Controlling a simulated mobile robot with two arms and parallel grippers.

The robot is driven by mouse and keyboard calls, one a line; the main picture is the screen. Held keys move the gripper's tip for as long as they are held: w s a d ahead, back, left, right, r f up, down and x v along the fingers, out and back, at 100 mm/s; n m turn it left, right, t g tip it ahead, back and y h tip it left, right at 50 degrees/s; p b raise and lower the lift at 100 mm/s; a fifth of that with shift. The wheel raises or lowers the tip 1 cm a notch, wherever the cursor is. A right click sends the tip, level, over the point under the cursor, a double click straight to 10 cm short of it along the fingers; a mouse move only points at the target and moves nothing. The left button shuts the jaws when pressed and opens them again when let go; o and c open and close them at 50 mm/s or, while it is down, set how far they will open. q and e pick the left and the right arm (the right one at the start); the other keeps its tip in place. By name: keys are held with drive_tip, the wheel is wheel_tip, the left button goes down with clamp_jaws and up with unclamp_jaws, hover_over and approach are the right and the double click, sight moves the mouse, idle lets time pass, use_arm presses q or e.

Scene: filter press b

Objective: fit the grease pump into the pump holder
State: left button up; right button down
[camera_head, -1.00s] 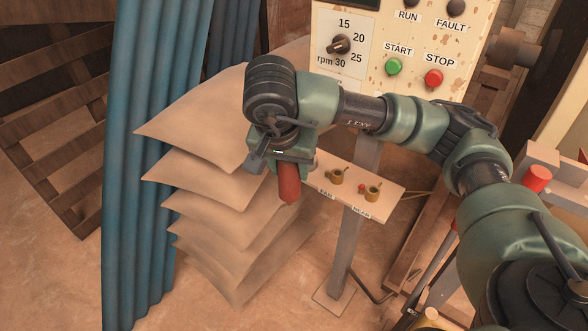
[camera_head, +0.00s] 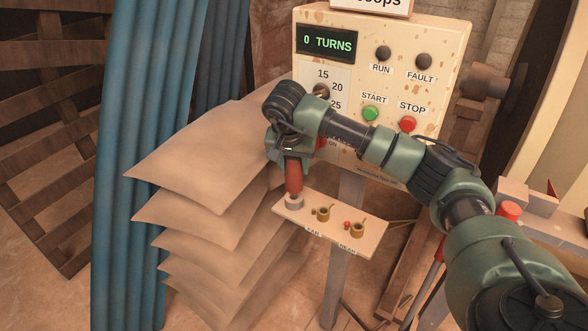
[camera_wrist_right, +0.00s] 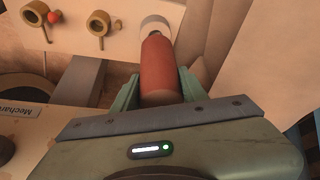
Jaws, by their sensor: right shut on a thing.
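The grease pump (camera_head: 294,178) is a red-brown cylinder, close to upright, in my right gripper (camera_head: 292,160). In the right wrist view the two fingers (camera_wrist_right: 160,92) are shut on the pump (camera_wrist_right: 158,62), one on each side. A pale grey round cup (camera_head: 294,201), which looks like the pump holder, sits at the left end of the small shelf. The pump's lower end meets the cup's mouth in both views; the cup (camera_wrist_right: 156,22) is partly hidden behind it in the wrist view. I cannot tell how deep the tip sits. My left gripper is not in view.
The shelf (camera_head: 372,238) also carries two brass cups (camera_head: 358,230) with small handles and a red knob. Stacked tan sacks (camera_head: 190,215) stand close on the left. The control panel (camera_head: 440,60) reads 0 TURNS and rises behind my right arm.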

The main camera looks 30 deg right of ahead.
wheel_tip(320, 180, down, 2)
drive_tip(key=shift+f, duration=0.15)
drive_tip(key=shift+f, duration=0.1)
drive_tip(key=c, duration=0.8)
unclamp_jaws()
drive_tip(key=shift+f, duration=0.1)
drive_tip(key=shift+o, duration=0.2)
drive_tip(key=shift+r, duration=0.2)
drive_tip(key=b+v, duration=0.1)
drive_tip(key=v, duration=1.1)
